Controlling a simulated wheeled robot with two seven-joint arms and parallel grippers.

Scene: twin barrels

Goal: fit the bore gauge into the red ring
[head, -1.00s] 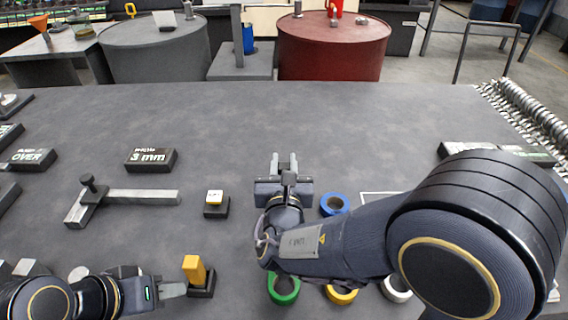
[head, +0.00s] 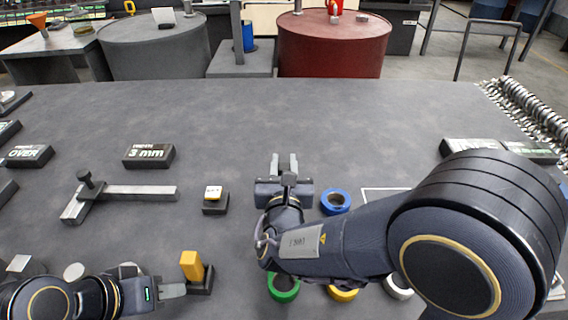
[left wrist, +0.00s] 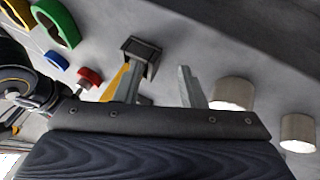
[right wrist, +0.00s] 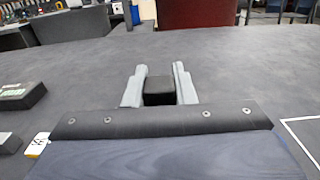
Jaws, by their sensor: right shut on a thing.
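My right gripper (head: 284,164) is over the middle of the table, shut on a black block (right wrist: 158,91) that shows between its fingers in the right wrist view. I cannot tell whether this block is part of the bore gauge. The red ring (left wrist: 90,75) shows in the left wrist view beside a small metallic part; whether they touch is unclear. In the head view no red ring shows. My left gripper (head: 172,290) is low at the left front, its fingers apart in the left wrist view (left wrist: 160,88). A yellow block (head: 191,265) on a black base stands beside it.
Blue (head: 335,201), green (head: 283,288), yellow (head: 342,292) and white (head: 398,286) rings lie around my right arm. A small white-topped block (head: 214,194), a caliper-like tool (head: 130,192) and a 3 mm block (head: 149,155) lie left. The table's far middle (head: 330,110) is clear.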

